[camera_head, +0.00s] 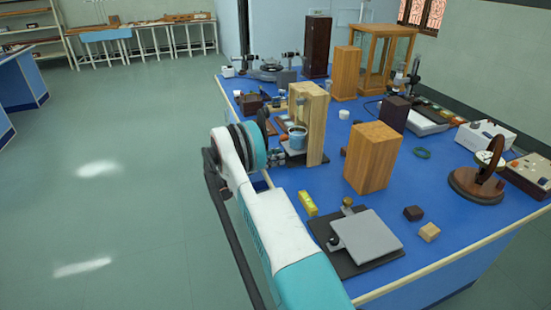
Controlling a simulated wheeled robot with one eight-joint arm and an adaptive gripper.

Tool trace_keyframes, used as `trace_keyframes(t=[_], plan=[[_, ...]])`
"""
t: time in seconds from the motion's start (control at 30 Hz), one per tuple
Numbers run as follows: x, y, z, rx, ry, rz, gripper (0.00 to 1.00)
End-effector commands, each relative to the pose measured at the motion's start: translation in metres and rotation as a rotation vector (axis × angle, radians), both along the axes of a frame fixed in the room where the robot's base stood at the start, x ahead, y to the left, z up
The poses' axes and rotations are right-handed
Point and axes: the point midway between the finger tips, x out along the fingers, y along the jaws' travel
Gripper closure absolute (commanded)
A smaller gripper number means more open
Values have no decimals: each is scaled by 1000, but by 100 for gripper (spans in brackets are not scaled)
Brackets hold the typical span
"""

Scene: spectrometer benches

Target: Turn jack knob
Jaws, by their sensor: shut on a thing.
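A low stand with a flat grey plate (365,236) lies on a black base near the front of the blue bench. A brass knob (347,205) stands at its back edge and a dark round knob (334,240) at its left edge. Farther back, a blue cup (297,137) stands on a small dark platform beside an upright wooden block (312,108). I cannot tell for sure which of these is the jack. My white and teal arm crosses the bench's left edge, and its bulky joint covers the area left of the cup. My gripper and whatever it touches are hidden.
A tall wooden block (371,157) stands between the grey plate and the back. A yellow block (307,203) and small dark (413,213) and light (429,232) blocks lie near the plate. A round wooden-based instrument (478,184) stands at right. The floor at left is clear.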

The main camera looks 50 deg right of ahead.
Motion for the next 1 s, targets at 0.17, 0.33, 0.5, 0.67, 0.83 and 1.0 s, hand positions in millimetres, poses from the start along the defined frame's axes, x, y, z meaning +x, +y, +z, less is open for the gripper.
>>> trace_keyframes(t=[0.17,0.33,0.5,0.67,0.83,1.0], plan=[[1,0,0,-69,-125,1,95],[1,0,0,-105,-190,1,95],[1,0,0,-107,-194,1,95],[1,0,0,-106,-193,1,62],[1,0,0,-106,-193,1,62],[1,1,0,-106,-192,1,62]])
